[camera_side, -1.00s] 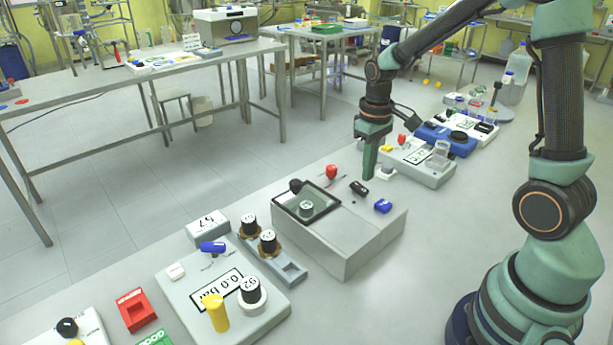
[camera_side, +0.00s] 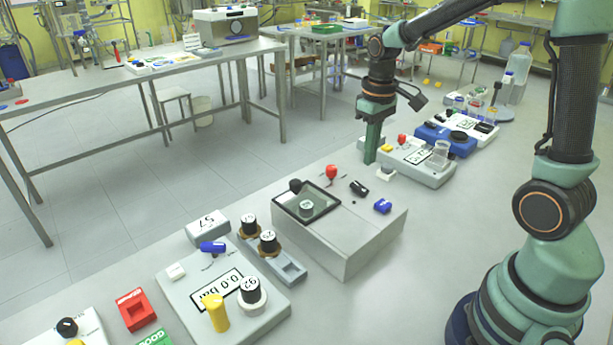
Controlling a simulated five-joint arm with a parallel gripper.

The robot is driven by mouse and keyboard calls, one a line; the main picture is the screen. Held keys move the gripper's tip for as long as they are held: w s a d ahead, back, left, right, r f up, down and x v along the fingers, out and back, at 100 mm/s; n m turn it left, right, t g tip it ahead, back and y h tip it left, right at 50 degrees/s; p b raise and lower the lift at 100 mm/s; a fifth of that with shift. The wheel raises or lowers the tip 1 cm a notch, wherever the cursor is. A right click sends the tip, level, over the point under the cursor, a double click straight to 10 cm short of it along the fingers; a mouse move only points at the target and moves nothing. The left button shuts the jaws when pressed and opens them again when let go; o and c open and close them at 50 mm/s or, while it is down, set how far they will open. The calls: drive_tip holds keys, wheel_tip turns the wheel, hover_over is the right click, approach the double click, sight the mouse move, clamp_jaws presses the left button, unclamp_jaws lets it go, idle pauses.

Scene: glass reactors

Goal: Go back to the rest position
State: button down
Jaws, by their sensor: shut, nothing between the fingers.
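My gripper (camera_side: 371,157) is shut and empty. Its green fingers point straight down, above the bench between the large grey box (camera_side: 345,245) and the grey device with a red knob (camera_side: 420,165). It appears apart from everything around it. The grey box carries a dark-framed window (camera_side: 284,203), a red knob (camera_side: 331,173), a black switch (camera_side: 359,187) and a blue switch (camera_side: 382,206).
A blue device (camera_side: 446,138) and bottles stand further back on the bench. At the front are a panel reading 0.0 bar (camera_side: 192,292), black-capped vials (camera_side: 268,240) in a holder, and a red block (camera_side: 136,310). The bench right of the grey box is clear.

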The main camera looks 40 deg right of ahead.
drive_tip(key=s+a+r+t, duration=0.5)
drive_tip(key=s+a+r, duration=0.3)
drive_tip(key=shift+s+a+r, duration=0.15)
drive_tip(key=shift+s+r, duration=0.05)
drive_tip(key=shift+r, duration=0.15)
idle(0.8)
